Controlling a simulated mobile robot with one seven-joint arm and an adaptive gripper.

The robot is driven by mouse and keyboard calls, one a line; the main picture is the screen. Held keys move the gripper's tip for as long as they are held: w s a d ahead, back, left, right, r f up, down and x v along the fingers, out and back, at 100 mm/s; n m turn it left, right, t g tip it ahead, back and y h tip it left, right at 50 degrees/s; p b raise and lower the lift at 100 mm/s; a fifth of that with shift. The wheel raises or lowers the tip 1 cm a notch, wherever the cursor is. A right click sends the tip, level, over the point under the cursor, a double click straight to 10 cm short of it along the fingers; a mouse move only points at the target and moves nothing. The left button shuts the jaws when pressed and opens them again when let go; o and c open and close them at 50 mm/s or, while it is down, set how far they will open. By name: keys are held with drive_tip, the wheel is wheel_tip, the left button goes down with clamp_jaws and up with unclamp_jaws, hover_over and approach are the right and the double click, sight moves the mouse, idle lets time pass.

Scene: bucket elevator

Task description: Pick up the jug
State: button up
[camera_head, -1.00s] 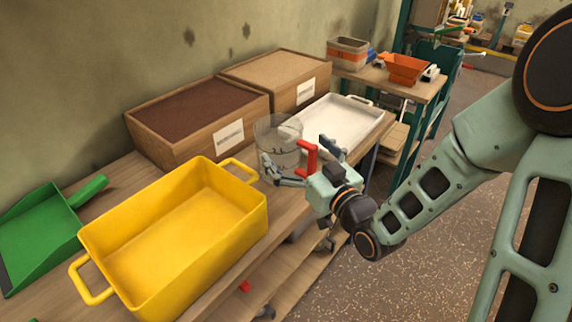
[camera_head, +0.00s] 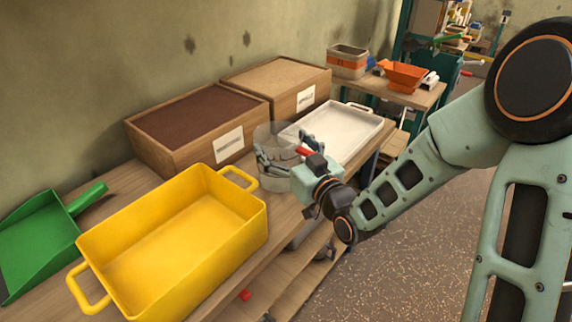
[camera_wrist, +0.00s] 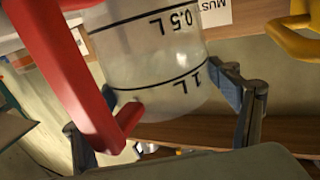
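The jug (camera_head: 271,140) is a clear, see-through vessel with a red handle and stands on the wooden bench beside the white tray. In the wrist view the jug (camera_wrist: 150,60) shows dark 0.5 L and 1 L lines, upside down, and its red handle (camera_wrist: 68,75) crosses the left side close to the camera. My gripper (camera_head: 285,152) is at the jug on its handle side. In the wrist view my gripper (camera_wrist: 170,88) is open, one finger on each side of the jug's body. I cannot tell whether the fingers touch it.
A yellow tub (camera_head: 180,240) stands left of the jug and a white tray (camera_head: 340,128) right behind it. Two wooden boxes, one dark-topped (camera_head: 195,125) and one light-topped (camera_head: 275,80), stand against the wall. A green dustpan (camera_head: 40,240) lies far left.

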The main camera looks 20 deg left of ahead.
drive_tip(key=c, duration=1)
